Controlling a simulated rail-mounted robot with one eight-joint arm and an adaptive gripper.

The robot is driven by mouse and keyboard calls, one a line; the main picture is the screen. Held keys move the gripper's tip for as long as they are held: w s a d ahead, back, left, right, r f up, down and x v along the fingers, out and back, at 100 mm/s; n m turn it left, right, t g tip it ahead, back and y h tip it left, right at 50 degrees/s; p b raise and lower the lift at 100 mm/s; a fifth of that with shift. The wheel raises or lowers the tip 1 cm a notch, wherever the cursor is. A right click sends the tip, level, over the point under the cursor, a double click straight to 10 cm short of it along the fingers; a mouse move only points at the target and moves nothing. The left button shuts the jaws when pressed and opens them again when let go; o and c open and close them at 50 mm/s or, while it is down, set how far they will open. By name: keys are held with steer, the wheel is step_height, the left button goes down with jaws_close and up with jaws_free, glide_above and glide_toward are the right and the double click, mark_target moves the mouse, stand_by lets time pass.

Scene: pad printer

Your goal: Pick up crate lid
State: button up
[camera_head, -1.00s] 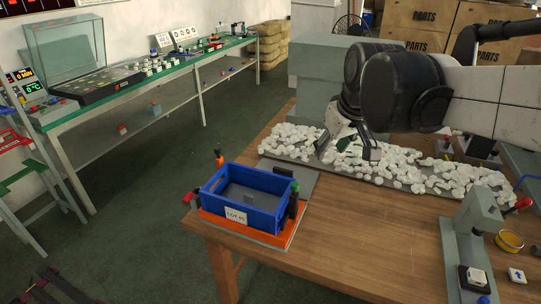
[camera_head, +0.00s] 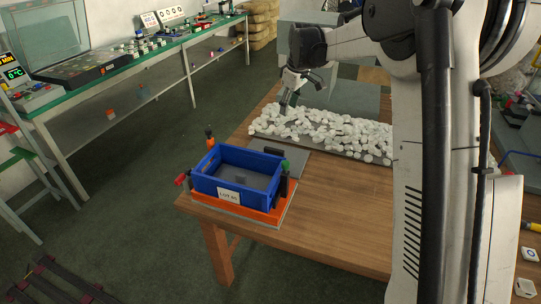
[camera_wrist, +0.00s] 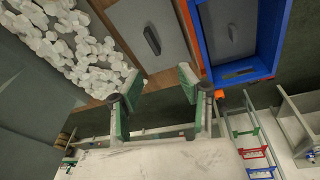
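The crate lid (camera_head: 297,163) is a flat grey panel with a dark handle, lying on the table just behind the blue crate (camera_head: 233,197). The crate hides part of it in the head view. In the wrist view the lid (camera_wrist: 172,22) shows at top centre with its handle facing the camera, left of the crate (camera_wrist: 200,38). My gripper (camera_head: 300,98) is above the heap of white pieces, beyond the lid and clear of it. In the wrist view my gripper (camera_wrist: 160,78) has its two fingers apart with nothing between them.
White pieces (camera_head: 330,128) are heaped on a grey tray behind the lid. The crate sits on an orange fixture (camera_head: 260,213) with clamps at its corners. A long green bench (camera_head: 120,75) stands at left. The table (camera_head: 330,195) right of the crate is clear.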

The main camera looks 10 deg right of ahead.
mark_target(274, 149)
steer(key=w+f+n, duration=0.1)
steer(key=w+f, duration=0.2)
steer(key=f, duration=0.4)
steer(key=w+a+f+n+g, duration=0.1)
steer(key=w+f, duration=0.2)
steer(key=f, duration=0.4)
steer(key=w+f+n, duration=0.1)
steer(key=w+f, duration=0.3)
steer(key=f, duration=0.4)
steer(key=shift+a+y, duration=0.3)
steer(key=f, duration=0.3)
steer(key=a+f+p, duration=0.1)
steer(key=shift+w+f, duration=0.25)
steer(key=shift+f, duration=0.1)
steer(key=shift+a+f, duration=0.1)
steer(key=shift+f, duration=0.05)
steer(key=shift+f+b, duration=0.25)
steer(key=shift+b, duration=0.25)
jaws_close()
